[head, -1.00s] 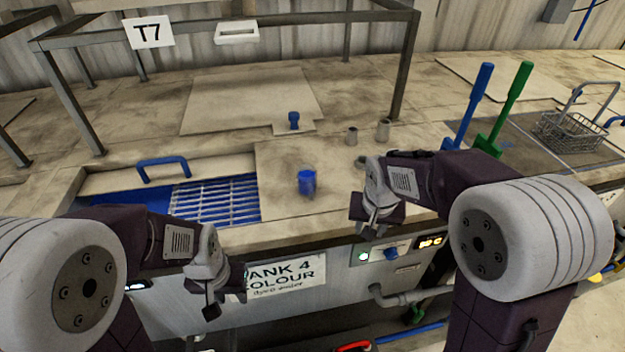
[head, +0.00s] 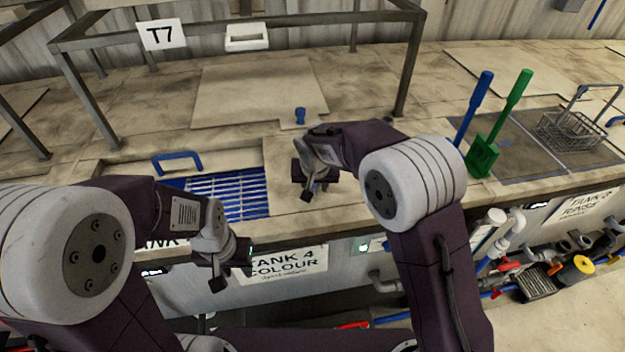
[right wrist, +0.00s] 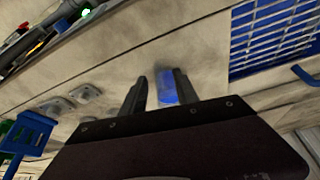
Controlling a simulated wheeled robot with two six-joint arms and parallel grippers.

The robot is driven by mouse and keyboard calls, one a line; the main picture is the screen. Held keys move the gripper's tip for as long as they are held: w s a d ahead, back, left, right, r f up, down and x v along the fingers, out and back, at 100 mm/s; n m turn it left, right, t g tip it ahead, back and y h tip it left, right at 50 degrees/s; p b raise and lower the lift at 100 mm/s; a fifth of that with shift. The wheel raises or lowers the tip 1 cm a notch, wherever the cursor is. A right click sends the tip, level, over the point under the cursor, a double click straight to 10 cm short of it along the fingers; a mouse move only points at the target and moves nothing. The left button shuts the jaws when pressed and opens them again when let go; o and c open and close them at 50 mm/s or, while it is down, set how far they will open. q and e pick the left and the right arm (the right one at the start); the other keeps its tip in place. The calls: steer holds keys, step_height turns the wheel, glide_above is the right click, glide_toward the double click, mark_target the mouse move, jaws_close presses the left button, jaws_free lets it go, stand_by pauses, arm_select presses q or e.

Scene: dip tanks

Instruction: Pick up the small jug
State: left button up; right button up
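The small blue jug (right wrist: 167,88) stands on the pale counter and shows in the right wrist view between the two fingers of my right gripper (right wrist: 160,92). The fingers are apart, with a gap on the left of the jug; the right finger is close to it, and I cannot tell whether they touch. In the head view my right gripper (head: 312,190) points down over the counter and hides nearly all of the jug. My left gripper (head: 232,275) is empty in front of the tank's front panel, its fingers apart.
A blue grating (head: 230,195) in the tank opening lies left of my right gripper. A small blue knob (head: 300,116) stands behind it. A blue paddle (head: 474,105), a green paddle (head: 498,130) and a wire basket (head: 570,132) are to the right. A metal frame (head: 240,30) stands behind.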

mark_target(316, 188)
steer(key=p+x, duration=0.1)
steer(key=x, duration=0.3)
steer(key=shift+d+f, duration=0.1)
steer(key=shift+d, duration=0.05)
steer(key=shift+s, duration=0.1)
jaws_close()
stand_by(1.0)
